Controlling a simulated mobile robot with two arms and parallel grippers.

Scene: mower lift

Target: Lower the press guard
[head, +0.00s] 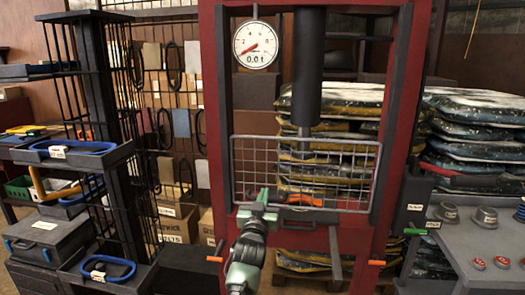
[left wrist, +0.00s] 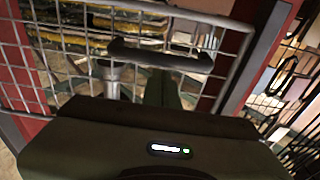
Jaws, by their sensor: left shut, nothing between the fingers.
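The press guard (head: 340,172) is a grey wire-mesh panel across the front of the red press frame (head: 214,110), below the dark ram cylinder (head: 307,65). The mesh (left wrist: 222,40) also fills much of the left wrist view, with a dark bar like a handle (left wrist: 160,55) across it. My left gripper (head: 262,196), with green fingertips, is shut and empty at the guard's lower left part. In the left wrist view its fingers (left wrist: 165,90) lie just below the dark bar; I cannot tell whether they touch it. My right gripper is not in view.
A round gauge (head: 256,45) on the press reads 0.0 t. A dark wire rack (head: 100,120) with trays and blue loops stands left. Stacked bags (head: 475,135) lie behind and right. A grey bench (head: 470,240) with round parts is at the lower right.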

